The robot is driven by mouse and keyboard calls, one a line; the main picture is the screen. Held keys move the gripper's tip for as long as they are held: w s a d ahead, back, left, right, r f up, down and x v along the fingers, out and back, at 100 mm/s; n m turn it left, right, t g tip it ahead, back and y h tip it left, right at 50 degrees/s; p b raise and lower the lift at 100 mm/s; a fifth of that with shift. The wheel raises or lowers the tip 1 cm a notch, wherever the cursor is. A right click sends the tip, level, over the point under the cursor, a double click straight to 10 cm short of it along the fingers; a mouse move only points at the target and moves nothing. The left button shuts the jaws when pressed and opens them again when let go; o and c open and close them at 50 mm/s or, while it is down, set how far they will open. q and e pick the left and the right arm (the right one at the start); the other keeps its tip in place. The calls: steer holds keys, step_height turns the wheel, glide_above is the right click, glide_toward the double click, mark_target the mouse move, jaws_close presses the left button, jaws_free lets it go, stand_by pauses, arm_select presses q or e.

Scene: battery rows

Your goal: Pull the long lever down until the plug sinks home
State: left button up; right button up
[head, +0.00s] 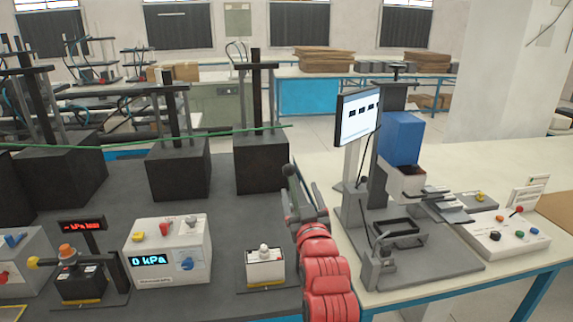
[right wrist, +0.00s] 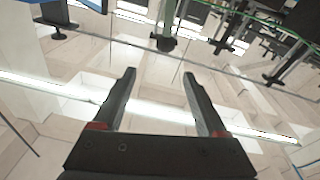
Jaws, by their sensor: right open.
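My right gripper (head: 305,197) is at the end of a red and grey arm, between the dark bench and the press station. In the right wrist view my right gripper (right wrist: 159,75) is open, with nothing between its fingers. A dark ball-ended rod (head: 288,170) shows beside the gripper; I cannot tell whether it is the long lever or whether it touches the gripper. The press station has a blue block (head: 403,138) above a white dark-topped box (head: 402,183). A small grey lever clamp (head: 374,268) stands at its front. I cannot make out the plug. My left gripper is out of view.
A monitor (head: 358,117) stands close right of the gripper. A control box (head: 505,236) with coloured buttons lies further right. On the dark bench (head: 230,212) are a kPa meter box (head: 170,250), a small white-topped device (head: 264,265) and several black blocks with posts.

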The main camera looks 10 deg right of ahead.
steer(key=w+g+p, duration=0.1)
steer(key=w+p, duration=0.5)
steer(key=w, duration=1.1)
steer(key=shift+a, duration=0.15)
jaws_close()
stand_by(0.3)
stand_by(1.0)
